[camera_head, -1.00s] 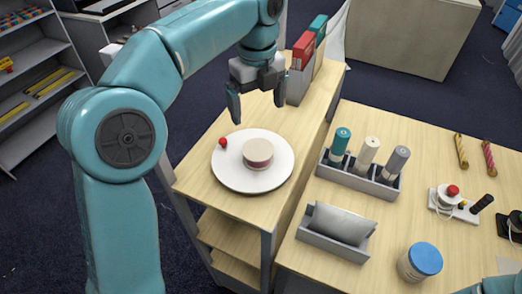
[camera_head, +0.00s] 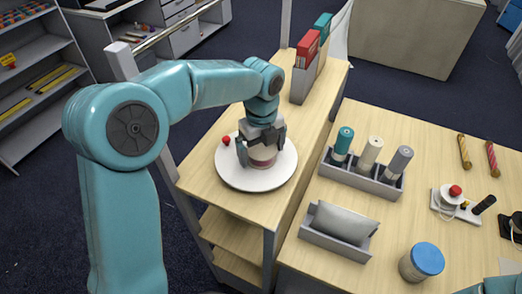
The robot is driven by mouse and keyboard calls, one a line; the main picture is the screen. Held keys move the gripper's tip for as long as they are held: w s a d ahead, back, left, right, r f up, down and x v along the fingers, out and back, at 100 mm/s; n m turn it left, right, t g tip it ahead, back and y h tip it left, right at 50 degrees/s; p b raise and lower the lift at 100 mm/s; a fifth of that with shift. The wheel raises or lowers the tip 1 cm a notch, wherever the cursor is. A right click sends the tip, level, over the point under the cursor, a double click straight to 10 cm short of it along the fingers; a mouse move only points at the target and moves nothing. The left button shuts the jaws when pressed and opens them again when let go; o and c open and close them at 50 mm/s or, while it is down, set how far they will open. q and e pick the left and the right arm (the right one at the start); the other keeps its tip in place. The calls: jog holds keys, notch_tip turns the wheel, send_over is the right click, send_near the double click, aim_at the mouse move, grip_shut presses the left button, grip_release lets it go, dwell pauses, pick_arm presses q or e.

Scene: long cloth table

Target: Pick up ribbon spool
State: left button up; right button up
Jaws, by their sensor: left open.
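The ribbon spool (camera_head: 263,157), pale with a pinkish band, stands on a round white plate (camera_head: 232,178) on the wooden cart. My left gripper (camera_head: 261,156) is open and comes down over the spool from above. Its fingers are on either side of the spool, and the gripper hides the spool's top. I cannot tell whether the fingers touch it. A small red ball (camera_head: 226,140) lies at the plate's left edge.
A grey holder (camera_head: 361,177) with several rolls, a grey tray (camera_head: 337,232) and a blue-lidded jar (camera_head: 421,262) stand on the table to the right. Red and teal folders (camera_head: 306,50) stand behind the plate.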

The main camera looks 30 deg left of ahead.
aim_at(262, 148)
pick_arm(q)
jog(key=shift+w+a+f, duration=0.1)
jog(key=shift+c, duration=0.7)
jog(key=c, duration=0.7)
jog(key=shift+r, duration=0.6)
notch_tip(262, 148, up, 19)
jog(key=p, duration=0.1)
jog(key=shift+f+p, duration=0.2)
jog(key=shift+p, duration=0.1)
